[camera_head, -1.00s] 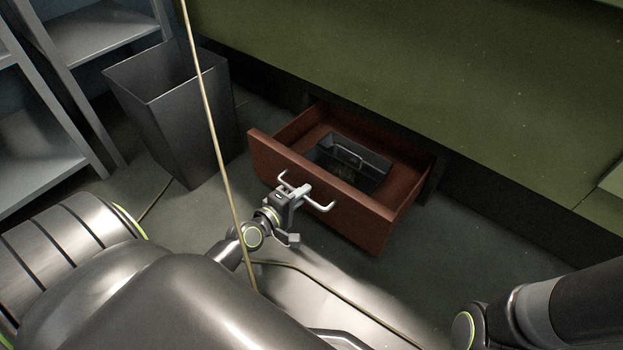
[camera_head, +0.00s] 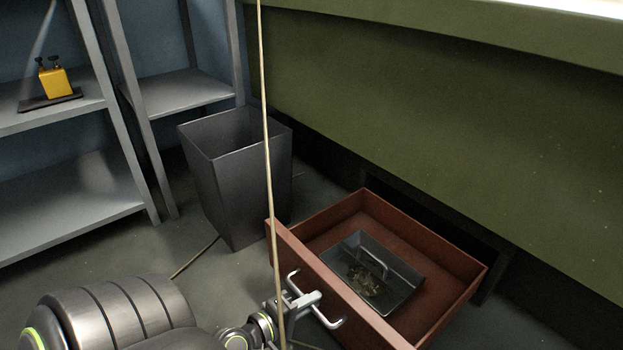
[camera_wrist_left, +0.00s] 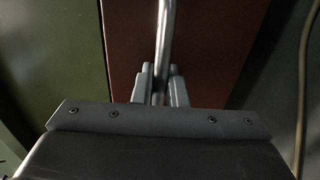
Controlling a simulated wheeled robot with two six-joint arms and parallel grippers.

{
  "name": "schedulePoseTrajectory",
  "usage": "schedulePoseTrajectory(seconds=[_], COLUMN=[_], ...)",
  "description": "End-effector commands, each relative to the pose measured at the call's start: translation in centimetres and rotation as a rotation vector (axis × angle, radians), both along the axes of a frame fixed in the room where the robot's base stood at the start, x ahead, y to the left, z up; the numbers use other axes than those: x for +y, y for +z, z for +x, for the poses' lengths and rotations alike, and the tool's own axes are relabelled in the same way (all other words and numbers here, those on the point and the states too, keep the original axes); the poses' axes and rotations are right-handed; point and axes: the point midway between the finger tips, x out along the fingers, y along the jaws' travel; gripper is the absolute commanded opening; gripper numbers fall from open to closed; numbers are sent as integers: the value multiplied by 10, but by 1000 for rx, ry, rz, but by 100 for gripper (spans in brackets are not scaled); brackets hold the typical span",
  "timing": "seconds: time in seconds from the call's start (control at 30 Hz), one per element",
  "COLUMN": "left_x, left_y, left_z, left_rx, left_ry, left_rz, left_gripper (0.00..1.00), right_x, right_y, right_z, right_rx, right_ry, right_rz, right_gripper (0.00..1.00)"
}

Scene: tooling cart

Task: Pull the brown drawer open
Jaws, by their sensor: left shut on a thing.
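The brown drawer (camera_head: 350,296) stands well out from under the green cart (camera_head: 430,120) in the head view. A silver bar handle (camera_head: 327,318) is on the drawer front. My left gripper (camera_head: 304,301) is at this handle, shut on it. In the left wrist view the two fingers (camera_wrist_left: 159,88) close around the bar, with the brown front (camera_wrist_left: 205,50) behind. My right gripper is not in view.
A dark waste bin (camera_head: 235,185) stands left of the drawer. Grey shelves (camera_head: 60,215) are at the far left, with a yellow item (camera_head: 54,82) on one. A thin tan cord (camera_head: 266,130) hangs in front of the drawer's left end.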

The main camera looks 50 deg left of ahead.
Motion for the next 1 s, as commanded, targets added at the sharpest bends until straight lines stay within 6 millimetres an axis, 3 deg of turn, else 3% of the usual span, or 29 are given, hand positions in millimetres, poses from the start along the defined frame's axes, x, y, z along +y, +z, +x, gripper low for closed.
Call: schedulePoseTrajectory(seconds=[0.13, 0.17, 0.27, 0.73, 1.0], left_x=[0, 0, 0, 0, 2], left_y=[-1, -1, -1, 0, 2], left_z=[0, 0, 0, -2, -33], left_rx=[2, 2, 2, 1, 4], left_ry=[-1, -1, 0, 0, -1], left_rz=[0, 0, 0, 0, 2], left_gripper=[0, 16, 29, 29, 29], right_x=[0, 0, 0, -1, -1], right_y=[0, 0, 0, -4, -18], right_z=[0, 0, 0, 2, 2], right_rx=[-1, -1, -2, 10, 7], right_ry=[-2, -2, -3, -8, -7], right_rz=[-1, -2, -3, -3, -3], right_gripper=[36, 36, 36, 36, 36])
